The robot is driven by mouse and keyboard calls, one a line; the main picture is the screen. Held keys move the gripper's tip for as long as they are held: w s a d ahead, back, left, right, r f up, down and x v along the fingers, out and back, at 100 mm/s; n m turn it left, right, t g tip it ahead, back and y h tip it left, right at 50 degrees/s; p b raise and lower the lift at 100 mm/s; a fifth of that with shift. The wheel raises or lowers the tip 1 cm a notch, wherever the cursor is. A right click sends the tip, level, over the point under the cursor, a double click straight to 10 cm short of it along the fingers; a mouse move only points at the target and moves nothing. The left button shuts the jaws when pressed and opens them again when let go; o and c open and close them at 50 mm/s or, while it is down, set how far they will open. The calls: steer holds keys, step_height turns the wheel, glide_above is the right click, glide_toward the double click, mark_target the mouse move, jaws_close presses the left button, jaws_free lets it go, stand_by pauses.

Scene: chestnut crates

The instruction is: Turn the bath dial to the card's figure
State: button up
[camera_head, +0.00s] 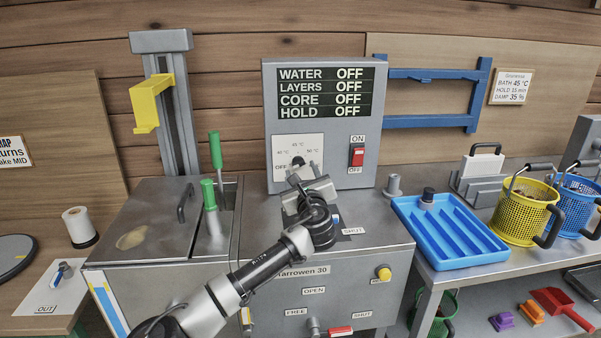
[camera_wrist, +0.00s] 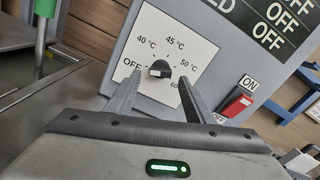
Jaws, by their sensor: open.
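The bath dial (camera_wrist: 160,69) is a small dark knob with a pale mark, on a white plate marked OFF, 40, 45, 50 and 60 °C. Which figure its mark points at is too small to tell. In the head view, the dial plate (camera_head: 284,147) sits on the front of the grey control box, partly hidden by my gripper. My gripper (camera_wrist: 161,75) is open, with one finger on each side of the knob; I cannot tell whether they touch it. The card (camera_head: 512,88) at the upper right reads BATH 45 °C, HOLD 15 min, DAMP 35 %.
The display (camera_head: 326,93) reads OFF for water, layers, core and hold. A red switch (camera_head: 357,155) is right of the dial. A blue tray (camera_head: 450,236) and yellow basket (camera_head: 522,212) stand to the right. Green-handled tools (camera_head: 215,150) rise at left.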

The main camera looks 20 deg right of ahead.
mark_target(299, 163)
steer(key=shift+x, duration=1.3)
steer(key=c, duration=1)
steer(key=shift+c, duration=0.2)
